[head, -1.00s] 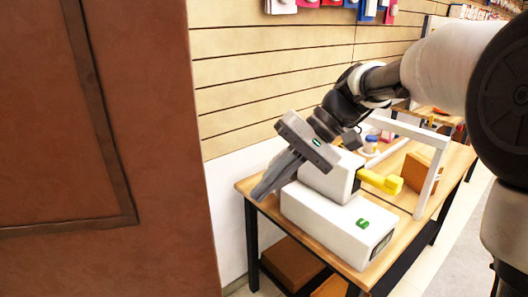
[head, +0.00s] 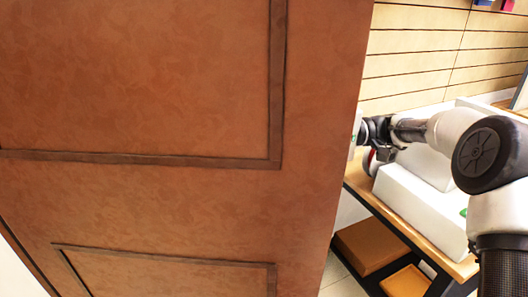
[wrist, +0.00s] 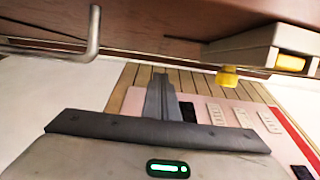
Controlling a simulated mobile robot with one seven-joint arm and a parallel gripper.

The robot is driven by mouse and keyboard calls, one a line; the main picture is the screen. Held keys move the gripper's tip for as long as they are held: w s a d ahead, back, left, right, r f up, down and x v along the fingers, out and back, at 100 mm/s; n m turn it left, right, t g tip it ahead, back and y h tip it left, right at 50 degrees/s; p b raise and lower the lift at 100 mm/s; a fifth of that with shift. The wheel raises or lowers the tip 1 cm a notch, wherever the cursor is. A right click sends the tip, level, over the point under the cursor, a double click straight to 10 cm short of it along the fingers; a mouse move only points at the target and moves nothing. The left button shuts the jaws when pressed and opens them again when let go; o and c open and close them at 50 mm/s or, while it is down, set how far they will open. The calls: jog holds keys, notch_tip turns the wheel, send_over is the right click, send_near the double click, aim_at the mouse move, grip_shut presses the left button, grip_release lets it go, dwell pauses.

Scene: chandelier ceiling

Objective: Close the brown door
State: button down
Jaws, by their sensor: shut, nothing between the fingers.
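The brown door (head: 320,210) fills the left and middle of the head view, with dark trim around its panels. Its right edge stands in front of the wall and table. My arm reaches in from the right, and its end goes behind that edge, so my gripper's fingers are hidden there. In the wrist view my gripper (wrist: 160,78) is shut and empty, its fingers together. A brown surface (wrist: 180,14) crosses the top of that view, with a bent metal bar (wrist: 95,32) before it. I cannot tell whether this surface is the door, or whether anything touches my gripper.
A wooden table (head: 416,232) with white boxes (head: 425,210) stands right of the door, below my arm. Brown boxes (head: 370,247) sit under it. A slatted wall (head: 415,65) is behind. The wrist view shows a pale box with yellow parts (wrist: 228,76) at upper right.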

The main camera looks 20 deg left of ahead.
aim_at(266, 151)
jog(key=s+a, duration=0.1)
jog(key=s, duration=0.1)
jog(key=s+a, duration=0.1)
jog(key=s, duration=0.2)
jog(key=s+a+b, duration=0.1)
jog(key=s, duration=0.1)
jog(key=shift+s+a, duration=0.2)
jog(key=shift+a, duration=0.05)
jog(key=shift+s, duration=0.1)
